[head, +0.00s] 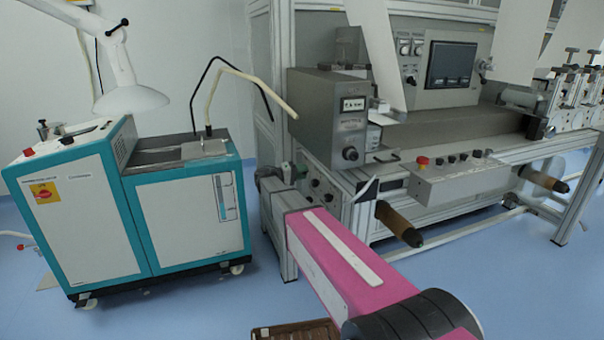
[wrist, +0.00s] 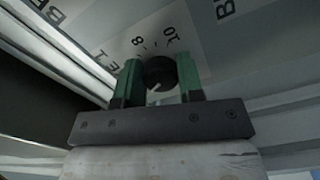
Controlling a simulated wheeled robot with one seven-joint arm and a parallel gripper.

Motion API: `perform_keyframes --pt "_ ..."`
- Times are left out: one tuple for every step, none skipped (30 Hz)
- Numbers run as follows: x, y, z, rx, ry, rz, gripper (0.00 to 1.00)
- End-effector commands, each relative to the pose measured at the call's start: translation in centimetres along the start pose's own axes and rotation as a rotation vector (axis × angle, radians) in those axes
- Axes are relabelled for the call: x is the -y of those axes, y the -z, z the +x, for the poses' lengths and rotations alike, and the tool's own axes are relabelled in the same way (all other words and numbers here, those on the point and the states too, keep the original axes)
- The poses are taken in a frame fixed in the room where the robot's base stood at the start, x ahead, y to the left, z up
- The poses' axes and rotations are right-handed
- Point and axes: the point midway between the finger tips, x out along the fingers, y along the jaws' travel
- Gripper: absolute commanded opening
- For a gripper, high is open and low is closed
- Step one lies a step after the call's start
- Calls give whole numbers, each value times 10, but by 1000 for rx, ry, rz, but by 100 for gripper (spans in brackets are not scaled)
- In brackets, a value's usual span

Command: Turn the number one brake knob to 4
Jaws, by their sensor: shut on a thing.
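In the wrist view, a black round knob (wrist: 159,71) sits on a grey panel with printed dial marks. The numbers 8 and 10 show above it; the rest of the scale is hidden. A short white mark shows on the knob's near side. My gripper (wrist: 157,78) has its green fingers on the left and right of the knob and is shut on it. In the head view, my gripper is at the machine's lower left front; the knob cannot be made out there.
In the head view, a grey control box (head: 335,118) stands above my gripper. A push-button panel (head: 462,180) and a brown roller (head: 400,224) are to the right. A teal and white cabinet (head: 185,205) stands to the left, with blue floor between.

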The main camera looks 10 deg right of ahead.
Motion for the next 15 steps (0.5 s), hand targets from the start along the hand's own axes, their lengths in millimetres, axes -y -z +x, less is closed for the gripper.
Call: perform_keyframes --pt "1 -1 -1 1 2 0 11" --pt "1 -1 -1 1 2 -1 11" --pt "1 -1 -1 1 2 -1 11" --pt "1 -1 -1 1 2 -1 11" --pt "1 -1 -1 1 2 -1 11" --pt "1 -1 -1 1 2 -1 11" --pt "1 -1 -1 1 2 -2 11" --pt "1 -1 -1 1 2 -2 11" --pt "1 -1 -1 1 2 -2 48" --pt "1 -1 -1 1 2 -2 58" --pt "1 -1 -1 1 2 -2 60" --pt "0 -1 -1 1 2 -2 60" --pt "0 -1 -1 1 2 -2 60" --pt "0 -1 -1 1 2 -2 60" --pt "0 -1 0 1 1 -2 60"
